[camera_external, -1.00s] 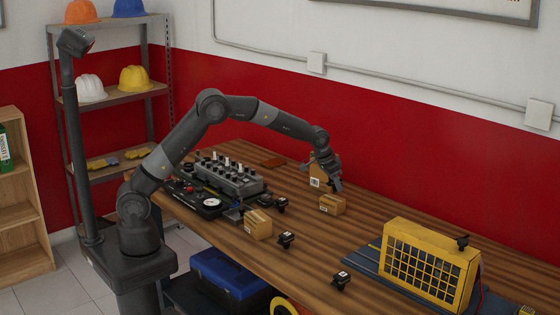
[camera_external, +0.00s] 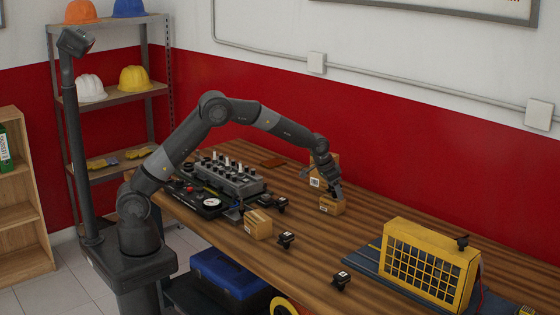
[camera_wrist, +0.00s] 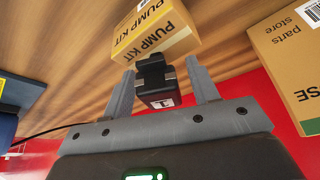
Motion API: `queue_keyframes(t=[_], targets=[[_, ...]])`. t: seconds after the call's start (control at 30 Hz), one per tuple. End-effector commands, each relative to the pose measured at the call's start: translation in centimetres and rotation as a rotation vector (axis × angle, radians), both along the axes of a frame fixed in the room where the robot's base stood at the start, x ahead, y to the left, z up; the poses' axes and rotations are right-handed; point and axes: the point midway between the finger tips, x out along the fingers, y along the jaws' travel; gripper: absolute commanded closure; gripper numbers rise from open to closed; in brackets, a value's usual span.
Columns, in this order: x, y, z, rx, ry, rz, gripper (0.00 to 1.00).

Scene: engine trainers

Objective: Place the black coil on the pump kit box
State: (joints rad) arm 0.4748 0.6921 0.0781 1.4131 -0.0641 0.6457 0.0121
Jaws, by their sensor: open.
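The pump kit box (camera_external: 332,208) is a small tan carton on the wooden table, below my gripper (camera_external: 334,192). In the wrist view the pump kit box (camera_wrist: 155,32) shows its lettering just beyond the fingertips. A black coil (camera_wrist: 157,84) with a white label is between the fingers of my gripper (camera_wrist: 160,82). The fingers stand open, with gaps beside the coil. The coil overlaps the box's near edge in this view; I cannot tell whether it rests on the box. The external view does not show this coil clearly.
Other small black parts (camera_external: 286,239) (camera_external: 341,280) lie on the table. A second small carton (camera_external: 258,224) stands nearer the front edge. A larger parts carton (camera_external: 317,178) is behind my gripper. A yellow grilled unit (camera_external: 430,266) stands at right.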

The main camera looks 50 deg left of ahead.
Motion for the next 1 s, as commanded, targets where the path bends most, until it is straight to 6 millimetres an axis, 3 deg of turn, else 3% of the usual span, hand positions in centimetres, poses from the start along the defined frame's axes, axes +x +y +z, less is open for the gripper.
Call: queue_keyframes(t=[0.17,0.6,0.83,1.0], targets=[[-0.2,0.1,1.1,-0.001,-0.003,0.0,0.46],[-3.3,1.4,9.0,-0.001,-0.002,0.001,0.46],[-4.2,1.8,11.3,-0.001,-0.001,0.002,0.46],[-5.6,4.3,13.5,-0.007,-0.007,0.024,0.46]])
